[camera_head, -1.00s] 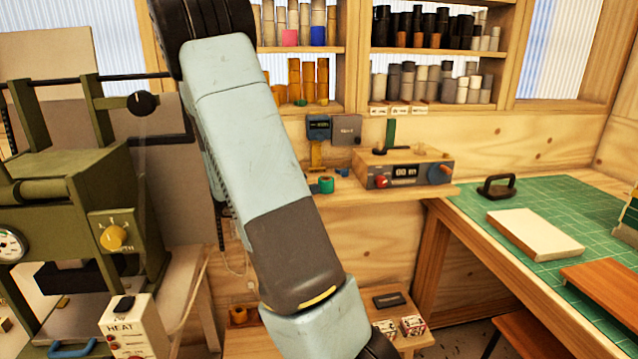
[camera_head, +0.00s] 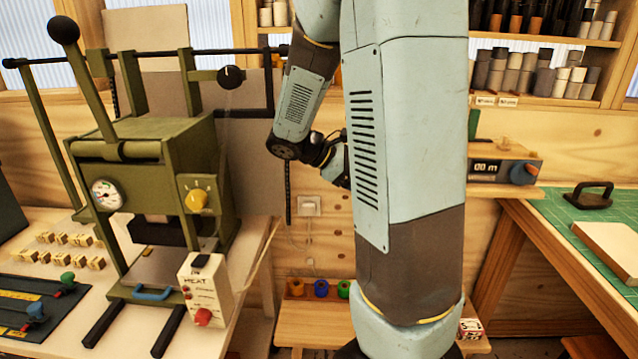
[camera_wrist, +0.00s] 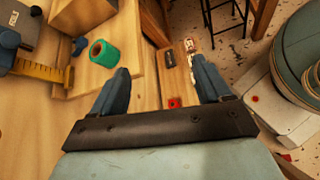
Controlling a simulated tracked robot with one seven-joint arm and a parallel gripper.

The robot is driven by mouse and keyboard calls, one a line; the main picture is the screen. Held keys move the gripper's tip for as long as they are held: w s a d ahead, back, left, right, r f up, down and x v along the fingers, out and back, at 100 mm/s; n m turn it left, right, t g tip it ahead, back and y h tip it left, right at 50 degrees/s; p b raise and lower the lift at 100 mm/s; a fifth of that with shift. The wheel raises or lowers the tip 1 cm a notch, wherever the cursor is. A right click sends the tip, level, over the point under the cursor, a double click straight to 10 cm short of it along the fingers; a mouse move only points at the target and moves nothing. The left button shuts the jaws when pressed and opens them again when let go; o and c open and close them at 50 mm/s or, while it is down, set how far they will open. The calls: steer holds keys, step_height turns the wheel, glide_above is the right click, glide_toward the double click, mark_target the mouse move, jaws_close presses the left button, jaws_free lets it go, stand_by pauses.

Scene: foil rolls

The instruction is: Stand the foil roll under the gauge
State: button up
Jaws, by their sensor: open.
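In the head view my arm hides the gripper, the roll and the gauge.
The counter box (camera_head: 500,168) is right of my arm. Orange, blue (camera_head: 321,288) and green rolls sit on a low bench. An olive press (camera_head: 150,170) stands left. A green cutting mat (camera_head: 560,215) lies right.

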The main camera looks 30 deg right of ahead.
steer(key=s+a+r+m+t+y, duration=0.4)
steer(key=s+a+t+y, duration=0.1)
steer(key=a, duration=0.4)
steer(key=s+a+r+m+t+y, duration=0.4)
steer(key=s+a, duration=0.3)
steer(key=a, duration=0.3)
steer(key=shift+s+r+m+t+y, duration=0.4)
steer(key=shift+r+m+y, duration=0.1)
steer(key=shift+m+y, duration=0.35)
steer(key=shift+a, duration=0.1)
steer(key=shift+c, duration=0.3)
